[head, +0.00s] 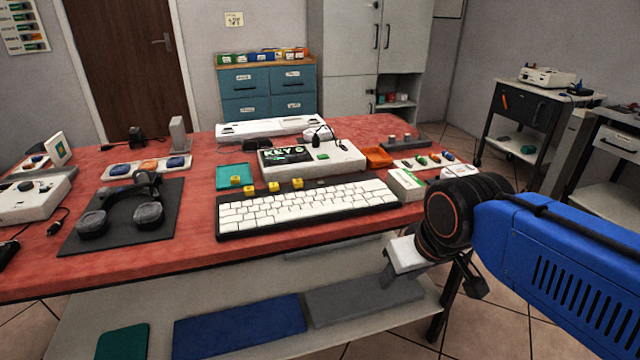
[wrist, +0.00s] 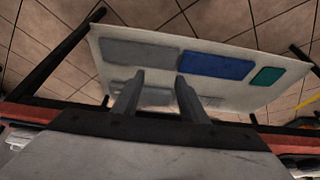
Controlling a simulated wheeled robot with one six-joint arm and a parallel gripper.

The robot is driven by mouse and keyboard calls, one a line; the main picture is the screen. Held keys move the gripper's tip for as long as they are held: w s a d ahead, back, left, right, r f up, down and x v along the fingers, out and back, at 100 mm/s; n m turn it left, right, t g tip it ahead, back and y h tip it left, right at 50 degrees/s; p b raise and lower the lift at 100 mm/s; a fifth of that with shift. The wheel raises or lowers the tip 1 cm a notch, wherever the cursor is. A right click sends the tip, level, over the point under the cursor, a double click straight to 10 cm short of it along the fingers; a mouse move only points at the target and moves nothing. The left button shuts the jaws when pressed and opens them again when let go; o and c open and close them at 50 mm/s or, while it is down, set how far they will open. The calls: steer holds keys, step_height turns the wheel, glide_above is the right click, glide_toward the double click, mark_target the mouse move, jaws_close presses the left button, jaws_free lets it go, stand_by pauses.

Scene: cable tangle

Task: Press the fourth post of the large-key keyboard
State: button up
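The large-key keyboard (head: 310,208), black with white keys, lies near the front edge of the red table. Small yellow blocks stand along its back edge: a left one (head: 249,190), a middle one (head: 274,187) and a right one (head: 298,184). I cannot make out a clear fourth post in that row. My gripper (wrist: 159,77) is open and empty in the wrist view, its two fingers apart over the lower shelf. In the head view the gripper end hangs in front of the table, below and right of the keyboard, not touching it. The keyboard is not clear in the wrist view.
A white device with a screen (head: 312,158) stands behind the keyboard. A teal tray (head: 232,172) with another yellow block sits at its left. Headphones (head: 134,203) lie on a dark mat further left. A small box (head: 406,185) stands right of the keyboard. The table (head: 200,255) has its edge in front.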

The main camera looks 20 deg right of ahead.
steer(key=shift+c, duration=0.6)
jaws_close()
stand_by(1.2)
